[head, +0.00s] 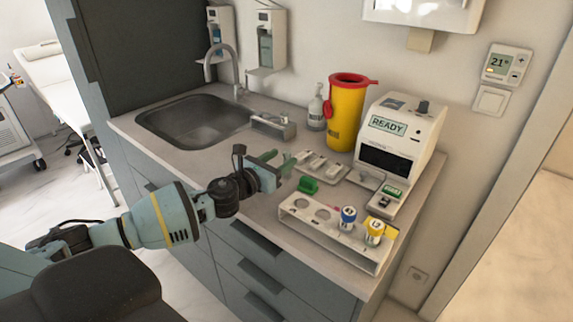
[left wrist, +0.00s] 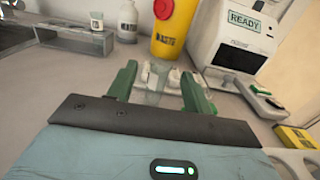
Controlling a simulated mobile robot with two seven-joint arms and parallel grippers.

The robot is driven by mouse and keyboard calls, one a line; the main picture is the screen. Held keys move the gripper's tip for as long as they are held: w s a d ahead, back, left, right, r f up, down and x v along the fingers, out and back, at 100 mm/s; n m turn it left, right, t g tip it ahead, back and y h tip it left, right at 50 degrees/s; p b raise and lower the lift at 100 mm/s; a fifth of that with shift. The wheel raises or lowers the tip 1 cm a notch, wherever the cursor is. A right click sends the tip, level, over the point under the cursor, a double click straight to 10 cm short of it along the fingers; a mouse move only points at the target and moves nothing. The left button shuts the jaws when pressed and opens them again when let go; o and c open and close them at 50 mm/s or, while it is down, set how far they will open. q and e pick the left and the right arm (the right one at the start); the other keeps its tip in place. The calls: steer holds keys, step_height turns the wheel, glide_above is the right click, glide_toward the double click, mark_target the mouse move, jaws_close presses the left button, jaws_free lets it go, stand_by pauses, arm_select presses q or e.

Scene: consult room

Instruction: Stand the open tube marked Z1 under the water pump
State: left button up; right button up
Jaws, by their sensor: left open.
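My left gripper (head: 275,162) is open above the counter, between the sink and the white rack. Its two green fingers also show in the left wrist view (left wrist: 158,90), spread apart. A pale, see-through shape (left wrist: 153,88) shows between the fingers; I cannot tell whether they touch it, and no mark is readable on it. A low grey box (head: 273,126) stands beside the sink. In the left wrist view a small pale container with a dark label (left wrist: 97,22) shows at that box; its lettering is too small to read. I cannot identify Z1 for certain.
A yellow bin (head: 346,115), a bottle (head: 316,112) and the READY device (head: 412,125) stand behind.

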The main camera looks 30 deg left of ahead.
mark_target(284, 156)
arm_select(q)
steer(key=shift+w+d, duration=0.1)
steer(key=shift+w, duration=1.6)
steer(key=shift+c, duration=0.3)
jaws_close()
steer(key=shift+r, duration=0.1)
